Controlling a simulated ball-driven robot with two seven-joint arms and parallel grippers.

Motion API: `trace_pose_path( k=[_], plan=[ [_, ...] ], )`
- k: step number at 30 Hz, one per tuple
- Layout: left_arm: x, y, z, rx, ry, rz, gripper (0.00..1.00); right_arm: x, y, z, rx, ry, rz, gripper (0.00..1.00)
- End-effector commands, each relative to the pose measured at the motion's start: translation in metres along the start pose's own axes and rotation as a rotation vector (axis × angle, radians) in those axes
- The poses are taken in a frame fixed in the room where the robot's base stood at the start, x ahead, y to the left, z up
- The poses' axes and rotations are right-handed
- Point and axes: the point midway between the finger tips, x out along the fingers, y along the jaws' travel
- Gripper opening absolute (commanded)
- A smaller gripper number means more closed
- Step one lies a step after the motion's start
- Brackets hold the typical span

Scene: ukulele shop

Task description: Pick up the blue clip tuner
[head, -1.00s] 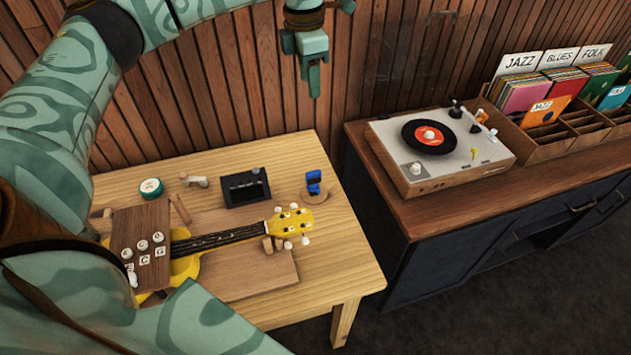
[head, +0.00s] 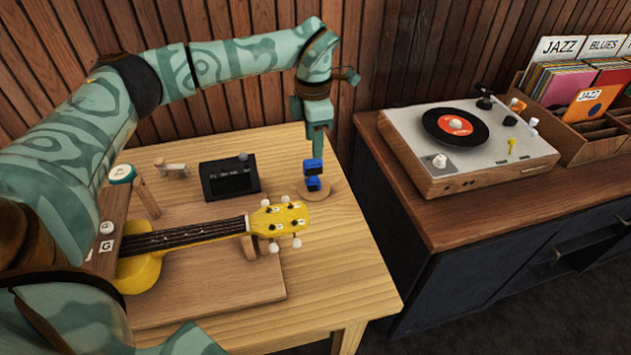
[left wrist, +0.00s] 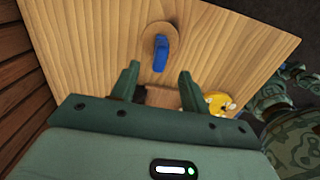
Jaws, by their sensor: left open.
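The blue clip tuner (head: 312,168) stands on a small round wooden stand (head: 326,190) at the back right of the wooden table. In the left wrist view the tuner (left wrist: 161,54) shows from above, on its round base. My left gripper (head: 317,150) points down just above the tuner in the head view. In the left wrist view its two fingers (left wrist: 157,83) are apart, with nothing between them, and the tuner lies just past their tips, roughly centred. My right gripper is not in view.
A yellow ukulele (head: 200,236) lies across a wooden board, its headstock near the tuner. A turntable (head: 470,150) sits on a dark cabinet to the right. The front right of the table (head: 340,265) is clear.

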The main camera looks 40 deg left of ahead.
Motion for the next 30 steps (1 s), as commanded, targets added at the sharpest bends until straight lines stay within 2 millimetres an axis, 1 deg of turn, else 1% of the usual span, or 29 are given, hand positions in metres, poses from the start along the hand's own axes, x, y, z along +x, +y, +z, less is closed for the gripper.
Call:
trace_pose_path(
  k=[1, 3, 6, 13, 14, 18, 21, 23, 28, 29, 30],
  plan=[
    [0.020, 0.000, 0.000, 0.000, 0.006, -0.005, 0.45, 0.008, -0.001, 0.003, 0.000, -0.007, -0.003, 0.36],
    [0.034, 0.000, 0.000, 0.001, 0.005, -0.004, 0.45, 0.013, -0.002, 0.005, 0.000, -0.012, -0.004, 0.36],
    [0.048, 0.000, 0.000, 0.000, 0.003, -0.003, 0.45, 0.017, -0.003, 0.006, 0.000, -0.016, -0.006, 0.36],
    [0.062, 0.000, -0.001, 0.000, 0.002, -0.002, 0.45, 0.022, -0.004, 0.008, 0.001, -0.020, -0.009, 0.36],
    [0.066, -0.001, -0.001, 0.000, 0.003, -0.002, 0.45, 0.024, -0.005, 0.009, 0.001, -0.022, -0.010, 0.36],
    [0.092, -0.001, -0.003, 0.001, 0.005, -0.004, 0.45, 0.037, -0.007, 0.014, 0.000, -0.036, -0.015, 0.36],
    [0.106, -0.002, -0.003, -0.001, 0.005, -0.004, 0.45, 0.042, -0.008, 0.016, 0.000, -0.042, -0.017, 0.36],
    [0.108, -0.002, -0.003, -0.001, 0.003, -0.002, 0.45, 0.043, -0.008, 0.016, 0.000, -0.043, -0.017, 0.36],
    [0.105, -0.002, -0.003, -0.001, 0.000, 0.000, 0.45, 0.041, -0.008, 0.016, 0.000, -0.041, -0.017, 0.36],
    [0.105, -0.002, -0.003, -0.001, 0.000, 0.000, 0.43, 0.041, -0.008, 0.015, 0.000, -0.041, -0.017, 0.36],
    [0.105, -0.002, -0.003, -0.001, 0.000, 0.000, 0.32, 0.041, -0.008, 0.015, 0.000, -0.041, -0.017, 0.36]
  ],
)
